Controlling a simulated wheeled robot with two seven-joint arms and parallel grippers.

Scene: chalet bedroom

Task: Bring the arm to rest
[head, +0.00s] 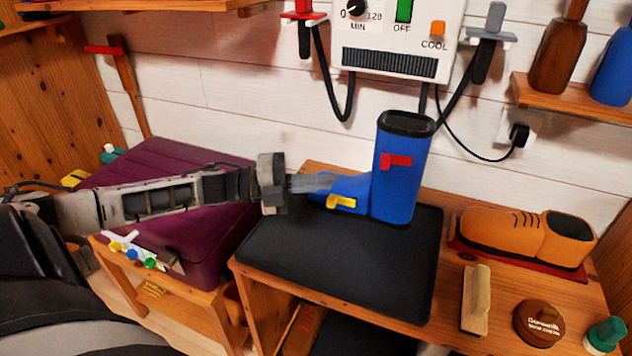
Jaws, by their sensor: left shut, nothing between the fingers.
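My left arm comes in from the left, and its gripper (322,182) is shut with nothing seen between its fingers. The fingertips are in front of or beside the toe part of a blue boot (398,175); I cannot tell whether they touch it. The boot stands upright on a black mat (345,262), with a red buckle on its shaft and a yellow buckle near the foot. The gripper hides part of the boot's toe. My right gripper is not in view.
The mat lies on a wooden bench (455,338). A brown shoe (525,235), a brush (476,298), a round brown tin (538,322) and a green-capped bottle (605,335) are at right. A purple case (165,160) lies under my arm. A white wall unit (395,45) with hoses hangs behind.

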